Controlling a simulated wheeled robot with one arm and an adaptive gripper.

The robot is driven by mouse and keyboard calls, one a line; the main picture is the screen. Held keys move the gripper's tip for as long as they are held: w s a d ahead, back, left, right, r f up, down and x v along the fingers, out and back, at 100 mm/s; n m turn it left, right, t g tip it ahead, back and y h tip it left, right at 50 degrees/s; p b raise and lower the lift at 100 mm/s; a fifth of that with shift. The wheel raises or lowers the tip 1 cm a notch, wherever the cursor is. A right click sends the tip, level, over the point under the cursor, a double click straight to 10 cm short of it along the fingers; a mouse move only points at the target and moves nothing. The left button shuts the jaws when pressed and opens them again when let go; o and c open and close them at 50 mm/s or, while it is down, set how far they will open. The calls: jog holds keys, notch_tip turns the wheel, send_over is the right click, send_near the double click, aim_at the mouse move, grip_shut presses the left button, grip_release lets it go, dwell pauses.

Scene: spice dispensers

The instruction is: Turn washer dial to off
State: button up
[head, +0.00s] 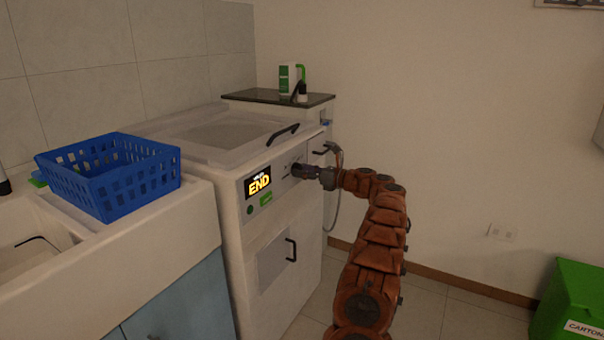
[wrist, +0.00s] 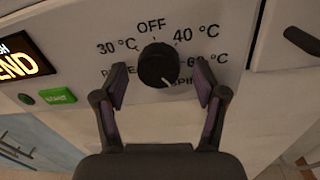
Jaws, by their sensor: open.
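The washer (head: 290,215) is a white machine with a front panel and a lit display (head: 258,181) reading "END". In the wrist view, the black round dial (wrist: 158,65) sits on the panel with labels OFF, 30 °C, 40 °C and others partly covered. A light pointer mark on the dial's lower right points down and to the right, away from OFF at the top. My gripper (wrist: 160,90) is open, its two fingers on either side of and just below the dial, apart from it. In the head view, my gripper (head: 298,170) is at the panel and hides the dial.
A green button (wrist: 57,96) is left of the dial. The washer has a black lid handle (head: 283,134) above and a door handle (head: 291,250) below. A blue basket (head: 110,178) stands on the sink counter at left. Open floor lies right of my arm, before a green bin (head: 572,300).

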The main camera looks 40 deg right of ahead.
jog(key=shift+w+a, duration=0.15)
jog(key=shift+w, duration=0.1)
jog(key=shift+c, duration=0.4)
jog(key=c, duration=1.1)
jog(key=shift+o, duration=0.2)
jog(key=shift+r+n, duration=0.1)
jog(key=shift+n, duration=0.2)
